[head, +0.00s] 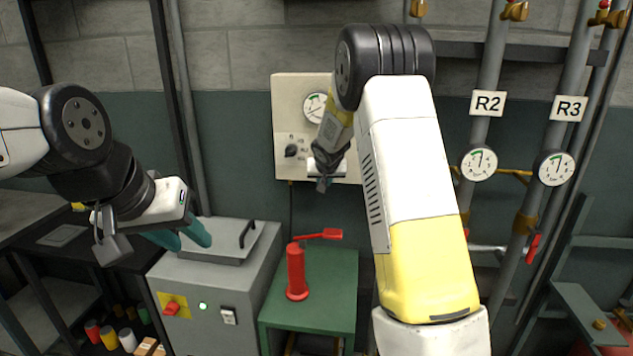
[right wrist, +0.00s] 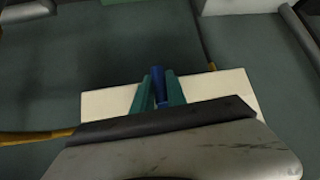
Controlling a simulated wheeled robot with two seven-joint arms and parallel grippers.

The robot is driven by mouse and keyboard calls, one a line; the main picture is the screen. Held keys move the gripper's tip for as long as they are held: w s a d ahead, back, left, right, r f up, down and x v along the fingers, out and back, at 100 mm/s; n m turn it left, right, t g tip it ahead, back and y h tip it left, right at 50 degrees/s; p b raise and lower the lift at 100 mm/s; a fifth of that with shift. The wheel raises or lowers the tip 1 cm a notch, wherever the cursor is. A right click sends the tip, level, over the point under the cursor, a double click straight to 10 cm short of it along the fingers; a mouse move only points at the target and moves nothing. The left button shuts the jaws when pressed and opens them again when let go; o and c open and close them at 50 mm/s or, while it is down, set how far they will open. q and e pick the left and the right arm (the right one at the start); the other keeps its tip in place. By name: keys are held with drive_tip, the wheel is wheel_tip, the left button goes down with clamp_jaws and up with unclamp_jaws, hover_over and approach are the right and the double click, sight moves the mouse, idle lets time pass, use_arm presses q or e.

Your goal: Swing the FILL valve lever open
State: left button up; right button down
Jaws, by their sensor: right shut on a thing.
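My right gripper (right wrist: 160,92) shows in the right wrist view with its teal fingers shut on a blue handle (right wrist: 160,74), in front of a cream plate (right wrist: 107,104). No FILL label can be read, so I cannot tell whether this blue handle is the FILL lever. In the head view, my right arm reaches to the cream wall panel (head: 290,90), and its fingertips and the blue handle are hidden there. My left gripper (head: 183,237) has its teal fingers apart and empty, above the lid of a grey machine.
The grey machine (head: 205,290) stands at the left. A red pump (head: 296,270) with a side handle stands on a green cabinet (head: 335,285). Pipes labelled R2 (head: 487,103) and R3 (head: 568,109) carry gauges at the right, with a red valve handle (head: 533,246) there.

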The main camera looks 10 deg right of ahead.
drive_tip(key=shift+a, duration=0.1)
drive_tip(key=c, duration=1.3)
unclamp_jaws()
drive_tip(key=shift+c, duration=0.2)
drive_tip(key=v, duration=0.7)
drive_tip(key=shift+s+r, duration=0.25)
drive_tip(key=shift+s, duration=0.1)
